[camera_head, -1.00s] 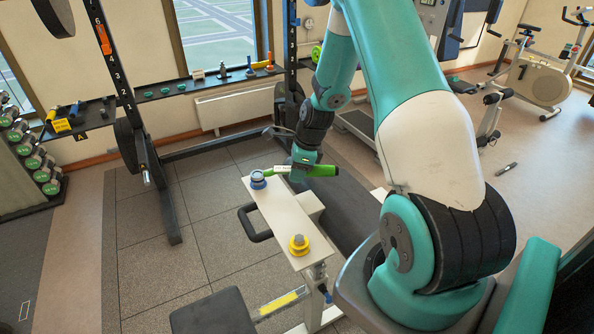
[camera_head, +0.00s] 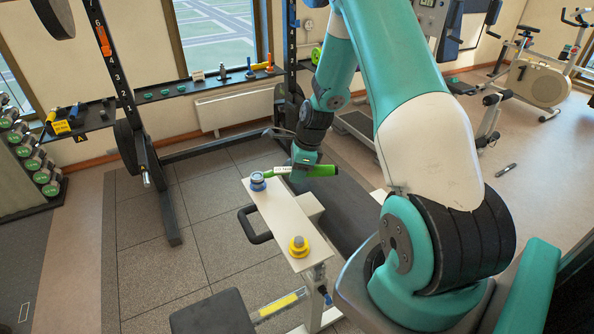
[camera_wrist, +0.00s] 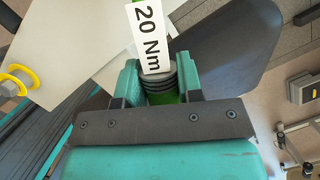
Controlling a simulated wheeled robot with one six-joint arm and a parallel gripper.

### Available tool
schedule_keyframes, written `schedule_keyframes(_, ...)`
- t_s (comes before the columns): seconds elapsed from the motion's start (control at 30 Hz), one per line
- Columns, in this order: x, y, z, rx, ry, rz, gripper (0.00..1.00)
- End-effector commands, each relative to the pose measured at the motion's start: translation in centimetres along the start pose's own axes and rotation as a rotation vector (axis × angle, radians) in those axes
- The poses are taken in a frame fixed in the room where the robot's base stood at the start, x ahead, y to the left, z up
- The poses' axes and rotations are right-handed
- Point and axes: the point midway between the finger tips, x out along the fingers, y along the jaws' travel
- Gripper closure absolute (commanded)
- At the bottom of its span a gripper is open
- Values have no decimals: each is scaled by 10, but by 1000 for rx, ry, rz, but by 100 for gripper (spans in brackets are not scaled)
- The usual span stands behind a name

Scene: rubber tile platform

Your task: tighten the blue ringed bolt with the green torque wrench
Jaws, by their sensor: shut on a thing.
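The green torque wrench (camera_head: 322,171) lies roughly level above the pale bench top. Its white label reads 20 Nm in the wrist view (camera_wrist: 150,35). My gripper (camera_head: 299,171) is shut on it around its dark grip, between the two teal fingers in the wrist view (camera_wrist: 157,78). The wrench's left end meets the upper right of the blue ringed bolt (camera_head: 257,182) in the head view. I cannot tell whether it is seated on the bolt or just above it. The blue ringed bolt is not visible in the wrist view.
A yellow ringed bolt (camera_head: 299,246) stands at the near end of the bench top (camera_head: 280,218); it also shows in the wrist view (camera_wrist: 14,82). A dark handle loop (camera_head: 250,226) juts out on the left. A rack shelf (camera_head: 195,88) with small items stands behind.

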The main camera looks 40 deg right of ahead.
Motion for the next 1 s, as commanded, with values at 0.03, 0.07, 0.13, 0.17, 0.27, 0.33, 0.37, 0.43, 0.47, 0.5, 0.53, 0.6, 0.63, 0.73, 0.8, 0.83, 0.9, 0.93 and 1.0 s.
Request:
schedule_keyframes(0.03,0,2,-1,0,3,6,100)
schedule_keyframes(0.07,0,2,-1,0,2,5,100)
schedule_keyframes(0.13,0,2,-1,0,2,5,100)
schedule_keyframes(0.17,0,2,-1,0,2,5,100)
schedule_keyframes(0.27,0,2,-1,0,2,5,100)
schedule_keyframes(0.33,0,2,0,0,2,5,100)
schedule_keyframes(0.37,-1,2,0,0,2,5,100)
schedule_keyframes(0.43,-2,2,1,0,2,5,100)
schedule_keyframes(0.47,-2,1,1,0,2,5,100)
schedule_keyframes(0.5,-3,1,1,0,2,5,100)
schedule_keyframes(0.53,-3,1,1,0,2,4,100)
schedule_keyframes(0.6,-3,1,1,0,2,4,100)
schedule_keyframes(0.63,-2,1,1,0,1,4,100)
schedule_keyframes(0.73,-2,1,2,0,1,3,100)
schedule_keyframes(0.8,-2,1,2,0,1,3,100)
schedule_keyframes(0.83,-3,1,2,0,1,2,100)
schedule_keyframes(0.9,-3,0,2,0,0,2,100)
schedule_keyframes(0.93,-4,0,2,0,0,2,100)
schedule_keyframes(1.0,-5,0,3,0,0,1,100)
